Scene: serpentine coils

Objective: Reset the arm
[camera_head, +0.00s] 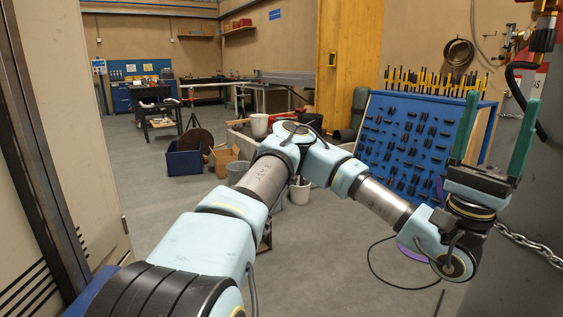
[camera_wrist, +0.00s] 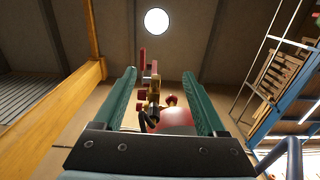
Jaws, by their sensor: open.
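My gripper (camera_head: 494,132) is at the right side of the head view, raised and pointing up, with its two green fingers spread wide apart. In the wrist view my gripper (camera_wrist: 165,100) is also open, and nothing is held between the fingers. My arm runs from the lower left, bends at the middle of the head view and reaches to the right. A brass and red valve fitting (camera_wrist: 155,92) shows beyond the fingers in the wrist view; I cannot tell how far off it is.
A blue tool board (camera_head: 405,140) stands behind my gripper. A chain (camera_head: 530,243) and a valve with a hose (camera_head: 543,38) are at the right edge. A cream cabinet (camera_head: 75,130) stands close on the left. A blue bin (camera_head: 184,160) sits on the open grey floor (camera_head: 150,205).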

